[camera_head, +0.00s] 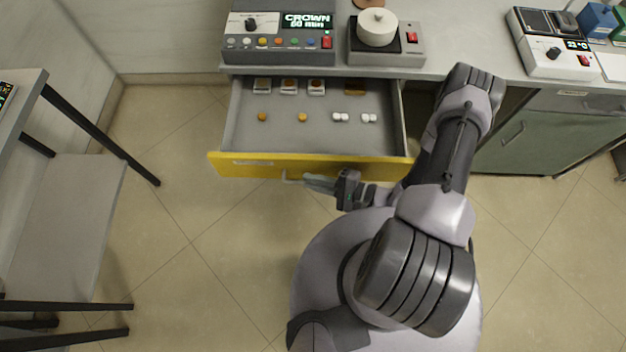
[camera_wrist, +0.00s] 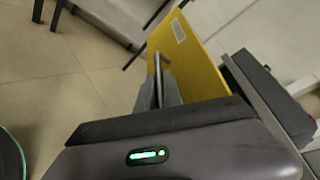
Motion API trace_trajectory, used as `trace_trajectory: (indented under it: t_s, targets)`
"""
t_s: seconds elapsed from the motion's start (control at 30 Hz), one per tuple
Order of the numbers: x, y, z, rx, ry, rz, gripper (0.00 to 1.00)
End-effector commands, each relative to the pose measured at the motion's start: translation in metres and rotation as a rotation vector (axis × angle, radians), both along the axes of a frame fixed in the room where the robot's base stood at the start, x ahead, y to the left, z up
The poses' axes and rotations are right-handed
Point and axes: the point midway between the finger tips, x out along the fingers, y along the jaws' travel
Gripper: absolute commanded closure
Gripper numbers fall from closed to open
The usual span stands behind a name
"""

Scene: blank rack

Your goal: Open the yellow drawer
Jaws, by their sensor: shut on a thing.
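The yellow drawer (camera_head: 232,167) stands pulled out from under the counter in the head view, its inside showing. Its yellow front also shows in the wrist view (camera_wrist: 196,62), with a pale label on it. A metal bar handle (camera_head: 290,180) runs along the front; in the wrist view the handle (camera_wrist: 157,70) stands between my fingers. My gripper (camera_head: 312,181) is shut on the handle at the front of the drawer. Part of the handle is hidden by my fingers and arm.
The drawer holds several small orange and white pieces (camera_head: 303,117) and small trays at the back. A crown furnace (camera_head: 280,45) and a hotplate-like device (camera_head: 385,50) stand on the counter above. A grey bench (camera_head: 68,205) stands at left. The floor (camera_head: 190,215) before the drawer's left part is clear.

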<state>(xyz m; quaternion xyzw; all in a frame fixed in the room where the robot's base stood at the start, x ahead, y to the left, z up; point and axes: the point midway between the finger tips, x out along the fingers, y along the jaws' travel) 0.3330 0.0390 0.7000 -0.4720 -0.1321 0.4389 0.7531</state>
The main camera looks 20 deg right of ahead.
Motion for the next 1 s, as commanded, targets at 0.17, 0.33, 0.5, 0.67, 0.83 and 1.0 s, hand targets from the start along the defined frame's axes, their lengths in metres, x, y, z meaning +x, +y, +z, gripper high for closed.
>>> trace_trajectory:
  t_s: [0.17, 0.33, 0.5, 0.67, 0.83, 1.0]
  targets:
    - [0.0, 0.0, 0.0, -0.001, -0.001, 0.0, 0.8]
    - [0.0, 0.0, 0.0, -0.001, -0.001, 0.0, 0.8]
    - [0.0, 0.0, 0.0, 0.0, 0.0, 0.0, 0.8]
    - [-0.001, -0.003, 0.001, 0.0, 0.0, -0.001, 0.8]
    - [-0.017, -0.025, 0.009, -0.001, 0.0, -0.008, 0.8]
    - [-0.039, -0.057, 0.018, -0.002, -0.003, -0.007, 0.8]
